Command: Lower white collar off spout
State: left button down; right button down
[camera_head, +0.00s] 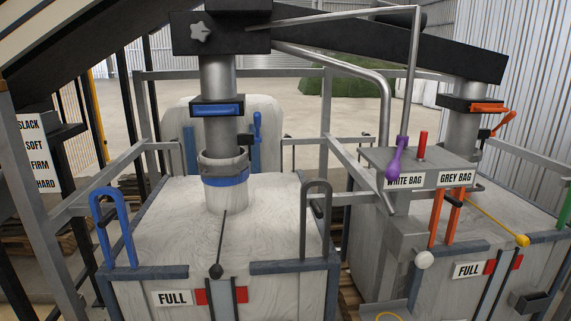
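The metal spout (217,78) comes straight down on the left from a dark overhead beam. A blue-fronted block (217,107) sits around it partway down. The pale collar (227,198) stands upright on top of the left white bag (150,222). A blue band (227,181) circles the collar. A grey ring (222,160) sits just above the band, around the spout's lower end. The collar's top edge meets the ring, and the spout's end is hidden inside. Neither of my grippers shows in this view.
A blue lever (257,127) stands right of the spout. Blue (112,230) and grey (316,218) loops rise at the bag's front corners. A black-knobbed rod (216,270) leans at the front. A control box (418,165) and an orange-fitted second spout (466,130) are on the right.

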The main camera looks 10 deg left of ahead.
aim_at(224, 169)
jog(key=i, duration=1.15)
jog(key=u, duration=0.6)
